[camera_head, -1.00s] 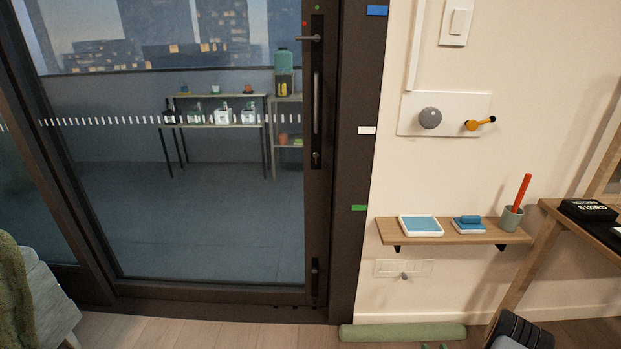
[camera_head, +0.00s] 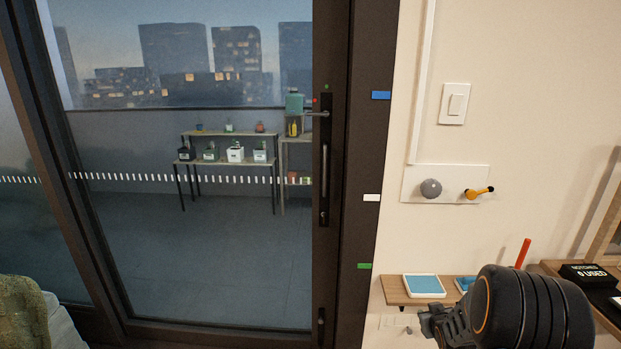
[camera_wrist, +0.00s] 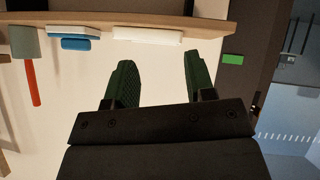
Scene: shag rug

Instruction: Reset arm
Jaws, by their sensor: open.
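My gripper shows in the wrist view (camera_wrist: 156,80) with its two dark green fingers spread apart and nothing between them. The wrist view is upside down, with the wooden wall shelf (camera_wrist: 200,28) near its top edge. In the head view my dark arm and wrist rise at the lower right, in front of the right part of the wall shelf (camera_head: 393,292); the fingertips are not clear there. My gripper is close to the wall by the shelf and touches nothing that I can see.
A dark-framed glass door (camera_head: 338,180) stands at left. A grey knob (camera_head: 431,188) and orange lever (camera_head: 480,193) project from the wall. A side table is at right.

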